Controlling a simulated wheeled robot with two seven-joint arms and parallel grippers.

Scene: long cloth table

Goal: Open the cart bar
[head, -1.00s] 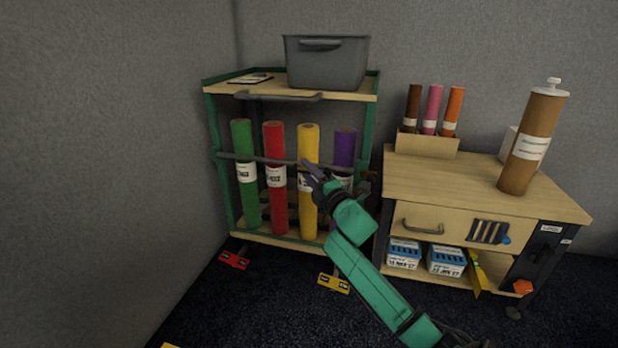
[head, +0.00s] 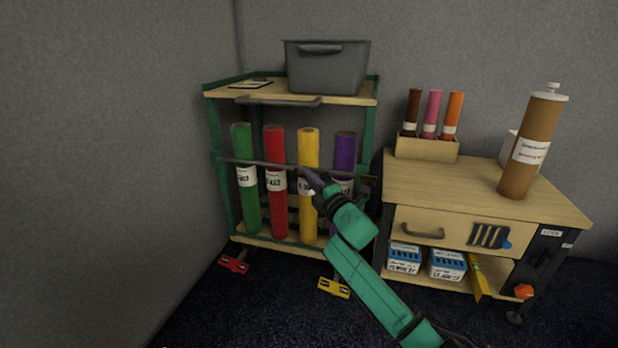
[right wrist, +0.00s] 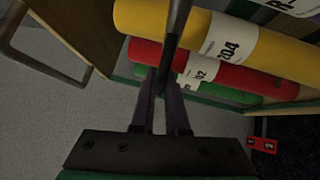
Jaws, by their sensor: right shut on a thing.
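The cart (head: 372,125) is a green-framed shelf unit with wooden shelves, against the back wall. Its dark bar (head: 262,165) runs across the front at mid height, before the upright rolls. My right gripper (head: 311,177) is at the bar's right part, in front of the yellow roll. In the right wrist view its fingers (right wrist: 161,92) are shut on the bar (right wrist: 176,40). The bar's right end is hidden behind my gripper and arm, so I cannot tell whether it is free of the post. My left gripper is out of view.
Green, red, yellow (head: 308,150) and purple rolls stand behind the bar. A grey bin (head: 327,70) sits on top. The wooden desk (head: 480,185) with a drawer stands close at right. Red (head: 233,264) and yellow (head: 333,288) foot pieces stick out onto the floor.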

